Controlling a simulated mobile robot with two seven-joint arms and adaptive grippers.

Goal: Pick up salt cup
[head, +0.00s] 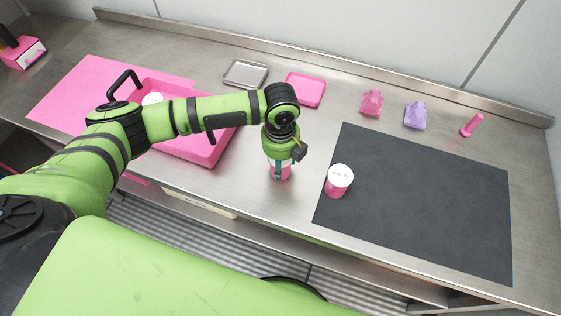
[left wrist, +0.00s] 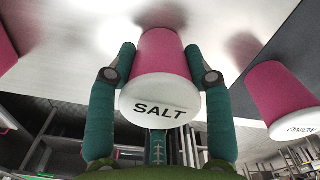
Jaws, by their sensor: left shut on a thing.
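The salt cup (left wrist: 160,75) is pink with a white lid lettered SALT. In the left wrist view it sits between the two teal fingers of my left gripper (left wrist: 162,75), which is shut on it from both sides. In the head view my left gripper (head: 280,172) points down at the counter, left of the dark mat, and part of the pink salt cup (head: 285,174) shows between its fingers. Whether the cup touches the counter I cannot tell. My right gripper is not in view.
Another pink cup (head: 338,182) with a white lid stands at the dark mat's left edge (head: 325,208); it also shows in the left wrist view (left wrist: 282,95). A pink tray (head: 215,150) lies left, partly behind my arm. Small pink and purple items (head: 415,115) stand at the back.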

